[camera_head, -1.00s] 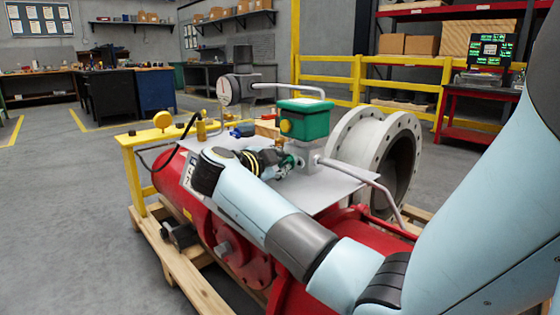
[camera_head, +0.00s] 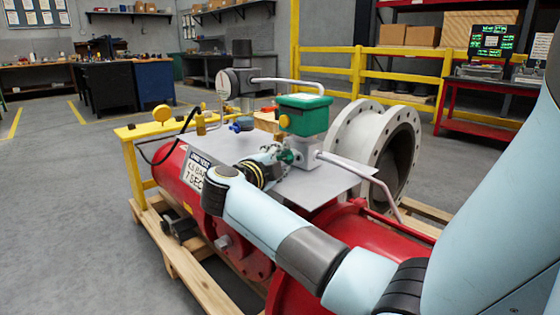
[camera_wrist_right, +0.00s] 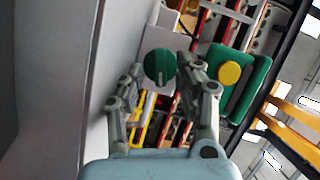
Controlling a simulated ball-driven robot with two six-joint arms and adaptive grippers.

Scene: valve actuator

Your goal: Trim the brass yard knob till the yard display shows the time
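My right gripper (camera_head: 277,152) reaches over the grey plate from the front, close to a green round knob (camera_head: 288,157) below the green box. In the right wrist view my gripper (camera_wrist_right: 160,65) has its fingers apart, one on each side of the green knob (camera_wrist_right: 160,68); I see no clear contact. A small brass fitting (camera_head: 201,124) stands at the plate's far left; I cannot tell whether it is the yard knob. A white placard (camera_head: 194,172) on the red cylinder is partly hidden by my arm, with "7 SEC" readable. My left gripper is out of view.
The green box (camera_head: 303,115) with a yellow button (camera_head: 284,121) stands beside the gripper. A gauge (camera_head: 224,84) and a yellow disc (camera_head: 162,113) are further left. A white flange (camera_head: 375,135) is at right. A screen (camera_head: 493,42) with green text is at the back right.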

